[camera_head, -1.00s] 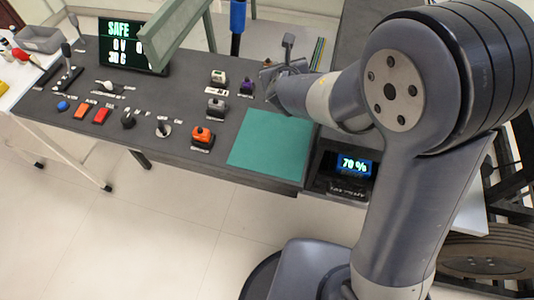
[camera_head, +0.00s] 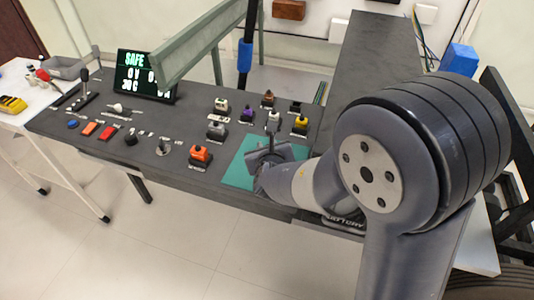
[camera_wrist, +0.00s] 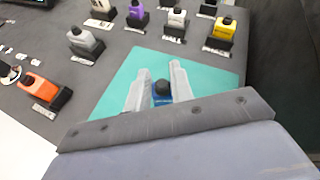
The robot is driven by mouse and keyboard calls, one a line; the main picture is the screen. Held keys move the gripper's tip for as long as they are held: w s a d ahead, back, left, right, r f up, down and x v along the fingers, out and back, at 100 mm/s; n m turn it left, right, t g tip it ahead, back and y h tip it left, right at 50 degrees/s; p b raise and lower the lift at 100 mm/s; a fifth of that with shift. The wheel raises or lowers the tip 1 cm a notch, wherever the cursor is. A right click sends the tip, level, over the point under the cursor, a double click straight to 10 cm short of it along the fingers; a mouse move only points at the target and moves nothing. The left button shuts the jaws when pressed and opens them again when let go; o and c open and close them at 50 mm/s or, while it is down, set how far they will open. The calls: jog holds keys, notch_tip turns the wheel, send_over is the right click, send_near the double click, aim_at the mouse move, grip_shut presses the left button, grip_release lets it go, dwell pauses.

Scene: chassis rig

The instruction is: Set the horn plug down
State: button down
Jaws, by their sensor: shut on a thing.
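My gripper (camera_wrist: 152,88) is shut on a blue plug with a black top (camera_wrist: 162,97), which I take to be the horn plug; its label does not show. The plug sits between the two pale fingers, and its lower part is hidden by the gripper. The teal mat (camera_wrist: 125,80) lies behind and around it. In the head view my gripper (camera_head: 268,152) is over the mat (camera_head: 236,175), and the plug cannot be made out there. Whether the plug touches the mat, I cannot tell.
An orange plug (camera_head: 201,154) stands left of the mat. Grey (camera_head: 216,130), purple (camera_head: 247,114), white (camera_head: 273,121) and yellow (camera_head: 300,124) plugs stand behind it in holders. Switches and a SAFE display (camera_head: 140,75) are farther left. The mat's left part is bare.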

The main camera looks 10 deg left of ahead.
jog(key=shift+f, duration=0.8)
jog(key=shift+f+b, duration=0.2)
jog(key=shift+b, duration=0.1)
jog(key=c, duration=1.2)
grip_release()
jog(key=shift+c, duration=0.2)
jog(key=shift+r, duration=0.1)
jog(key=shift+r+p, duration=0.2)
jog(key=shift+p, duration=0.15)
jog(key=p+v, duration=0.1)
jog(key=v, duration=1.1)
jog(key=shift+f, duration=0.1)
